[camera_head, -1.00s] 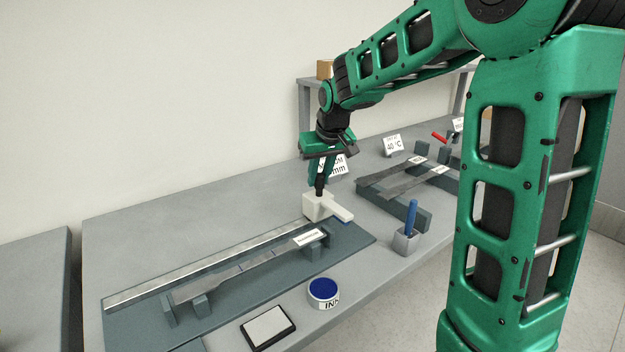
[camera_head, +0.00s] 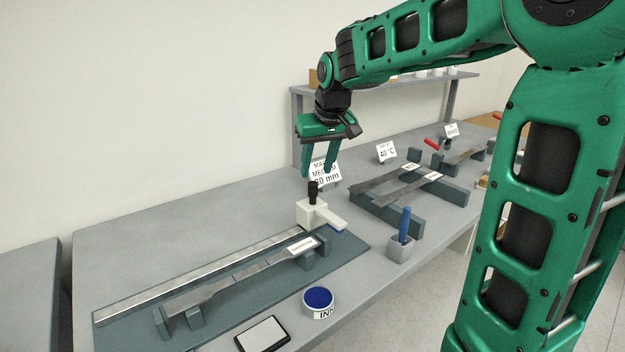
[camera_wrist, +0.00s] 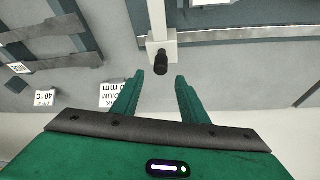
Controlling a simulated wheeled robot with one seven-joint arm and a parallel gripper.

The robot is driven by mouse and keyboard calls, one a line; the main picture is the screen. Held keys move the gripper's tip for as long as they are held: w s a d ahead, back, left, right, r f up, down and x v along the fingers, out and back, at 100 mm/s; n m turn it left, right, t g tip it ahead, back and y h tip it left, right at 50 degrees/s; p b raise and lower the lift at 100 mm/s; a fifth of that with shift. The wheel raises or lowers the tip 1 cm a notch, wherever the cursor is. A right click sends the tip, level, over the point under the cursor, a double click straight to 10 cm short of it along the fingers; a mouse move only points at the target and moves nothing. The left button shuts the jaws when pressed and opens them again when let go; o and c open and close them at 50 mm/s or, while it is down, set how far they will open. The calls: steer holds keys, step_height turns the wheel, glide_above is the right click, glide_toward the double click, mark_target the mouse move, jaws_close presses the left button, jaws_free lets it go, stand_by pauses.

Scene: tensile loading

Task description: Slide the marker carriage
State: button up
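The marker carriage (camera_head: 318,214) is a white block with an arm reaching toward the front and a black knob (camera_head: 313,192) on top. It sits at the right end of the metal rail (camera_head: 205,275). A grey specimen (camera_head: 240,272) with a white label lies on supports beside the rail. My gripper (camera_head: 318,174) is open and empty, above and behind the knob. In the wrist view the carriage (camera_wrist: 162,42) and its knob (camera_wrist: 160,63) are just beyond my spread fingertips (camera_wrist: 161,78), apart from them.
A blue ink pot (camera_head: 319,300) and a pad (camera_head: 263,335) stand at the front edge. A cup with a blue-handled tool (camera_head: 404,226) is right of the carriage. A rack (camera_head: 405,190) with strips and a sign (camera_head: 326,174) stand behind. The left table surface is clear.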

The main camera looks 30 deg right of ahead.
steer(key=v, duration=0.3)
steer(key=shift+r, duration=0.15)
steer(key=shift+s, duration=0.1)
steer(key=s+d+f+m+g, duration=0.1)
steer(key=s+f, duration=0.3)
steer(key=s, duration=0.7)
steer(key=s+d+f+m+g, duration=0.2)
steer(key=s+d+f+m, duration=0.1)
steer(key=s, duration=0.8)
steer(key=s+d+f+m+g, duration=0.1)
steer(key=s+d+f, duration=0.2)
steer(key=s+f, duration=0.4)
steer(key=s, duration=0.5)
steer(key=shift+d+f+m+g, duration=0.2)
steer(key=shift+f+m+g, duration=0.1)
steer(key=shift+m, duration=0.1)
steer(key=shift+w+f, duration=0.2)
steer(key=shift+w, duration=0.45)
